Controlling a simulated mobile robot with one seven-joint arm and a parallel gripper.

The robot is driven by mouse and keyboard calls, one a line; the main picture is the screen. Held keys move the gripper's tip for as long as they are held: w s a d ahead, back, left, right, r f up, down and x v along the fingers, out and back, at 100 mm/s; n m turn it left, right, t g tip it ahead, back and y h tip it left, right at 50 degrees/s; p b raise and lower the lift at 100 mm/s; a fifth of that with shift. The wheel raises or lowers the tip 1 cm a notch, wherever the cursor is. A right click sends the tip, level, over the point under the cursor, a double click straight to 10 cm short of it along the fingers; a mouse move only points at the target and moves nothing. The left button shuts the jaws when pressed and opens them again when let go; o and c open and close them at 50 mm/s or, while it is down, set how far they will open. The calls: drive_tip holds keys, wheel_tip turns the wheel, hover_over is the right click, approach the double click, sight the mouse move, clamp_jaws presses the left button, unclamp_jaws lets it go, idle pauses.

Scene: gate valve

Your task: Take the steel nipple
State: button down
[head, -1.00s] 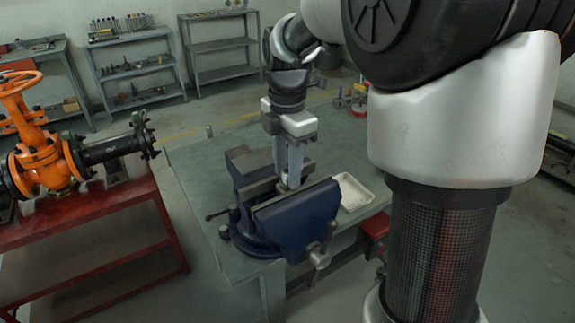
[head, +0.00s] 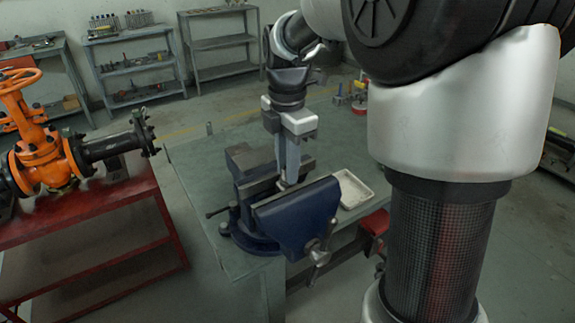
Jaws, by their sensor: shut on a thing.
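My gripper (head: 287,180) points straight down over the blue bench vise (head: 296,215). Its fingertips reach down to the gap between the vise jaws. The gripper is shut on the steel nipple (head: 283,186), of which only a small pale bit shows low at the fingertips. The rest of the nipple is hidden by the fingers and the vise's front jaw. I cannot tell whether the nipple touches the jaws.
The vise stands on a grey-green workbench (head: 205,165). A shallow white tray (head: 353,190) lies right of the vise. An orange gate valve (head: 40,160) with a black flanged pipe stands on a red table (head: 100,205) at left. Shelves stand along the back wall.

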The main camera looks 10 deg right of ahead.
drive_tip(key=shift+r+p, duration=0.6)
drive_tip(key=shift+r, duration=0.05)
idle(0.8)
drive_tip(key=shift+r+p, duration=3.2)
drive_tip(key=shift+r, duration=0.45)
